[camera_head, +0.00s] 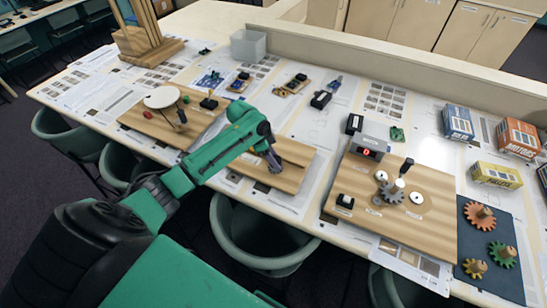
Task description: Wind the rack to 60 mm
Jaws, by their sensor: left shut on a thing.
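My left gripper (273,164) reaches in from the left over the middle wooden board (293,175). It points down and is shut on a small part there. The fingers and my green arm cover that part and much of the board, so I cannot make out a rack or scale reading. The right-hand wooden board (432,219) carries a grey gear (391,194), white discs, a black-handled upright part (405,167) and a small box with a red-lit display (366,153). My right gripper is not in view.
A left board (150,125) holds a white disc (161,97). A dark mat (492,265) bears orange, green and yellow gears. Small boxes (457,122) stand at the right back. A grey bin (248,45) and a low partition (400,75) edge the back. Chairs (255,235) stand in front.

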